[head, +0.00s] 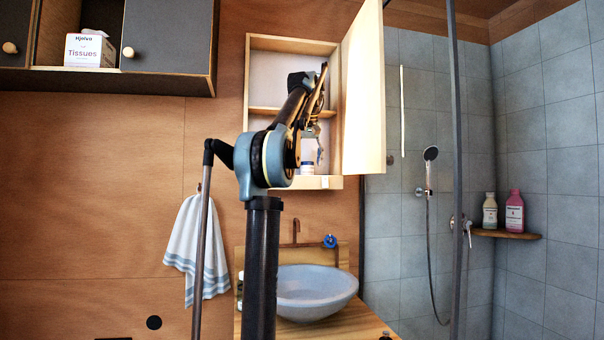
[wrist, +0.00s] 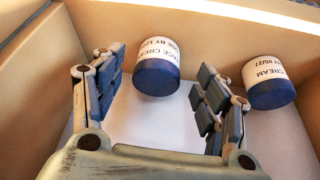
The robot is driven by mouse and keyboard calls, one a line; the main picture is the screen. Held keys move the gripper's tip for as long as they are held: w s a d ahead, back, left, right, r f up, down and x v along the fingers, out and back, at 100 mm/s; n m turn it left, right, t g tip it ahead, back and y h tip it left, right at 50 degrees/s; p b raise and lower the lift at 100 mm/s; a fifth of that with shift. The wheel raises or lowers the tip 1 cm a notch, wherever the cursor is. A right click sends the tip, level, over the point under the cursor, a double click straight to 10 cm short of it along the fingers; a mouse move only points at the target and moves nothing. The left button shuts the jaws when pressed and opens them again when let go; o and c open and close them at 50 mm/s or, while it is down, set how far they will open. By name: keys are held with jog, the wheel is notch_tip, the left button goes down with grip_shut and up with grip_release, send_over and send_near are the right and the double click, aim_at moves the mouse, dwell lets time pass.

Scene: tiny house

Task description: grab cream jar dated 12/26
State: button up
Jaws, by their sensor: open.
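Two cream jars with white labels and blue ends are in the wrist view. The left cream jar (wrist: 157,68) reads "face cream, use by", but its date is too blurred to read surely. The right cream jar (wrist: 268,82) has a label that seems to end in 05/27. My gripper (wrist: 160,78) is open and empty. The left jar is ahead of the gap between its fingers; the right jar is outside the right finger. In the head view my gripper (head: 313,132) is inside the open wall cabinet (head: 337,115), above a white-and-blue jar (head: 307,168).
The cabinet door (head: 363,90) stands open on the right. A cabinet shelf (head: 264,111) crosses behind my arm. Below are a sink (head: 312,293) and a tap. A towel (head: 197,250) hangs on the left. A tissue box (head: 90,50) sits in the upper left cabinet.

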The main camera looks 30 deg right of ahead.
aim_at(307, 165)
jog(key=shift+w+d+f, duration=0.25)
jog(key=shift+w+f, duration=0.25)
jog(key=shift+f, duration=0.2)
jog(key=shift+w+d+f, duration=0.2)
jog(key=shift+w+f, duration=0.25)
jog(key=shift+f, duration=0.25)
jog(key=shift+c, duration=0.2)
jog(key=c, duration=1.1)
jog(key=shift+r, duration=0.1)
